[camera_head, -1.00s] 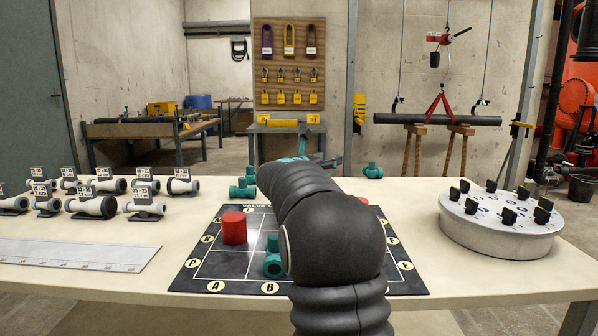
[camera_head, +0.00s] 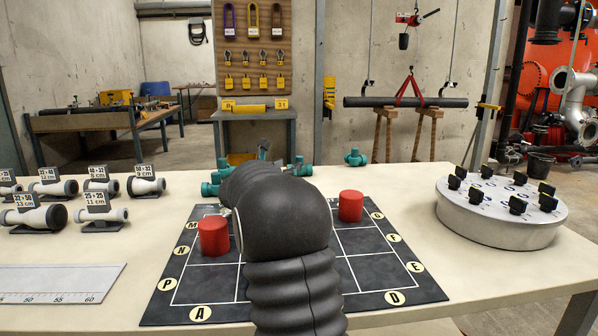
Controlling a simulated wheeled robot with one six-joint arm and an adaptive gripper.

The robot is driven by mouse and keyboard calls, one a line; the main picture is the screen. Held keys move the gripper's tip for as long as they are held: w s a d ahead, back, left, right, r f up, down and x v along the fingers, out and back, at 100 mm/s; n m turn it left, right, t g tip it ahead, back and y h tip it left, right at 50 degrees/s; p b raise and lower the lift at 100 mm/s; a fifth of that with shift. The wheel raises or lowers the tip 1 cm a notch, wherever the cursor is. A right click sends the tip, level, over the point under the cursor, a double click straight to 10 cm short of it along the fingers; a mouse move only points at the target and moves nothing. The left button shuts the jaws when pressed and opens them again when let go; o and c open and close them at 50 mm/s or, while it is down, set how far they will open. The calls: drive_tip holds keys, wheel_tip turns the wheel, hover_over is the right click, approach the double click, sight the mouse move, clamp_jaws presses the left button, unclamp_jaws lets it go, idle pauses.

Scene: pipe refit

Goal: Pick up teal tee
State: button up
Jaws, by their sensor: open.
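Several teal fittings show at the back of the table: one left of my arm (camera_head: 210,188), one just right of it (camera_head: 301,167), and a teal tee standing apart further right (camera_head: 355,157). My black arm reaches away over the lettered mat (camera_head: 378,268) and blocks part of the view. My gripper (camera_head: 264,150) is at the far end of the arm, among the fittings at the back. Only a small part of it shows above the arm; its fingertips are hidden, and I see nothing held. The mat's middle is hidden behind my arm.
Red cylinders stand on the mat at left (camera_head: 214,237) and at back right (camera_head: 350,206). Grey labelled pipe fittings (camera_head: 96,207) and a ruler (camera_head: 60,283) lie at left. A round grey stand (camera_head: 500,222) with black knobs is at right. Table between mat and stand is clear.

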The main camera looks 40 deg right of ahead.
sight(297, 161)
drive_tip(key=shift+p+x, duration=0.5)
drive_tip(key=shift+x, duration=3)
drive_tip(key=shift+s+r, duration=0.1)
drive_tip(key=shift+s, duration=0.05)
clamp_jaws()
